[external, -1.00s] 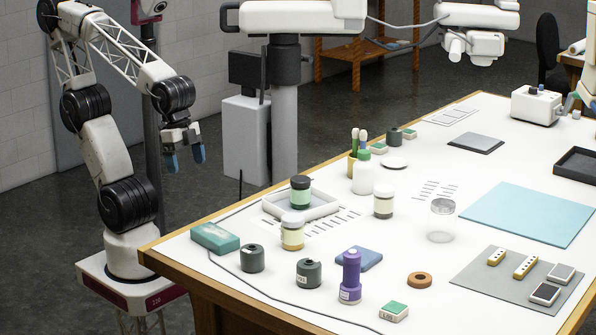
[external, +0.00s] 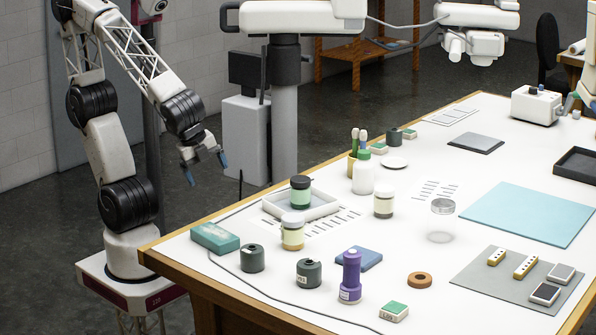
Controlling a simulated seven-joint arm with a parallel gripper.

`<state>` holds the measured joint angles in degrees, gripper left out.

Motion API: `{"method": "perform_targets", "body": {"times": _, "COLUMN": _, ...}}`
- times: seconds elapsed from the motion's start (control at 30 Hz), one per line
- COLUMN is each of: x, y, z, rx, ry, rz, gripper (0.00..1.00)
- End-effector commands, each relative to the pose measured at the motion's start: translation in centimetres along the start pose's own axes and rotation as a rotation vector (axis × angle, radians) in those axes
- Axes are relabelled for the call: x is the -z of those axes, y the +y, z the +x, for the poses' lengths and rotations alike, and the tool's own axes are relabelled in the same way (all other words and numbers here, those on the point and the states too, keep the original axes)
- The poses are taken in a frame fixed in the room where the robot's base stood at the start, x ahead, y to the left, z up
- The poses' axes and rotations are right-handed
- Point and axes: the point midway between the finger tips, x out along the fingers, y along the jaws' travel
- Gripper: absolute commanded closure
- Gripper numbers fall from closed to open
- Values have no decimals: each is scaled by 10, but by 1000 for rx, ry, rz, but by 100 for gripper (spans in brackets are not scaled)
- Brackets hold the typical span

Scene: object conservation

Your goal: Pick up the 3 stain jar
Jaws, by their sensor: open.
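Several jars stand on the white table, and I cannot read a number 3 on any of them. A green jar with a black lid (external: 300,194) stands in a white tray (external: 327,206). A clear jar (external: 441,222) stands farther right. My gripper (external: 206,170) is open and empty, its blue fingertips apart, in the air left of the table and away from all the jars.
Two dark squat bottles (external: 252,258) and a purple bottle (external: 350,280) stand near the front edge. A teal box (external: 215,238) lies at the left corner. A thin cable runs along the front. A blue mat (external: 530,212) lies bare.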

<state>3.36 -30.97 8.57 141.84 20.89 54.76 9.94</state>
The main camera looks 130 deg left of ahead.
Motion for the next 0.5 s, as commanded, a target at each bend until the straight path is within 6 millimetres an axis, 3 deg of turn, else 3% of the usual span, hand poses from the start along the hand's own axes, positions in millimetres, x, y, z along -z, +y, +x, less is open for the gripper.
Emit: {"method": "perform_targets", "body": {"times": 0.5, "x": 77, "y": -53, "z": 54, "rx": 409, "ry": -278, "rz": 821, "gripper": 6}}
